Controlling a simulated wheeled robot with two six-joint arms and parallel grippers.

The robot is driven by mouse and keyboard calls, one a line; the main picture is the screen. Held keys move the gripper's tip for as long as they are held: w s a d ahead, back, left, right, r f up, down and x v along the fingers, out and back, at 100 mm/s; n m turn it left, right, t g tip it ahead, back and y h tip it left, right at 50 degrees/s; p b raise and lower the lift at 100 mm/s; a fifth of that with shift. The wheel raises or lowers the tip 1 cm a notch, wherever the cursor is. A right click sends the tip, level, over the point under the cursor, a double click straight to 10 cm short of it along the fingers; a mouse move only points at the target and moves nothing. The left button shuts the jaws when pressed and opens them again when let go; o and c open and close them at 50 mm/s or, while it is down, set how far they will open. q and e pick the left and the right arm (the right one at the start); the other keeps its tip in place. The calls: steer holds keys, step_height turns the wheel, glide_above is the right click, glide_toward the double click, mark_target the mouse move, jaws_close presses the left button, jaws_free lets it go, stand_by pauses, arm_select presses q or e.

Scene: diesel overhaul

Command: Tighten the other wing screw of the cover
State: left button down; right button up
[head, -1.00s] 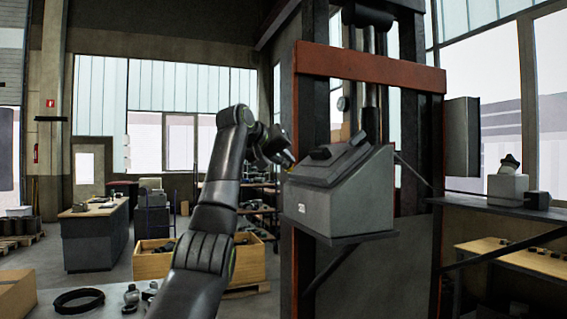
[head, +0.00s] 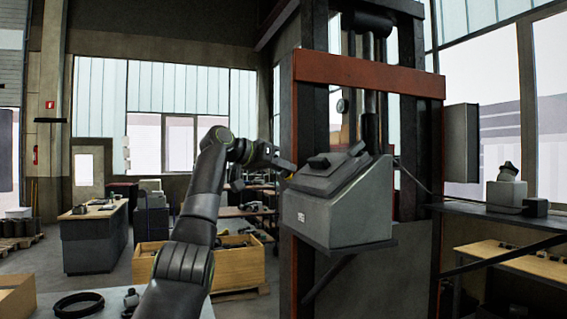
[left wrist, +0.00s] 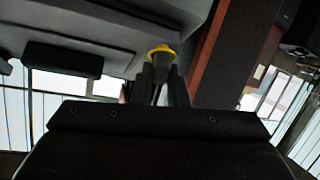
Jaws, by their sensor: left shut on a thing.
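The cover is part of a grey box-shaped unit (head: 340,205) with a sloped top, on a bracket at the front of a red-and-black press frame. My left gripper (head: 284,164) is at the upper left edge of this unit. In the left wrist view its fingers (left wrist: 160,78) are closed on a small part with a yellow collar (left wrist: 161,50), which looks like the wing screw. The yellow collar lies against or close to the grey underside; the exact contact is hard to tell. The screw's wings are mostly hidden between the fingers. My right gripper is not in view.
The red crossbeam (head: 370,74) and dark posts of the press rise behind the unit. A shelf (head: 490,212) with a pale block stands at right. A wooden crate (head: 240,268) stands behind my left arm.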

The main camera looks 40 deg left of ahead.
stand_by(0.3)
arm_select(q)
steer(key=m+h+p, duration=0.2)
steer(key=m+p, duration=0.1)
steer(key=shift+a+r, duration=0.1)
steer(key=shift+r, duration=0.25)
steer(key=shift+m+g+h+p, duration=0.4)
steer(key=shift+m+h+p, duration=0.1)
steer(key=shift+m, duration=0.3)
steer(key=shift+f+m, duration=0.25)
steer(key=shift+m, duration=0.05)
steer(key=shift+m+h+b, duration=0.3)
steer(key=shift+m+h, duration=0.2)
steer(key=shift+d, duration=0.2)
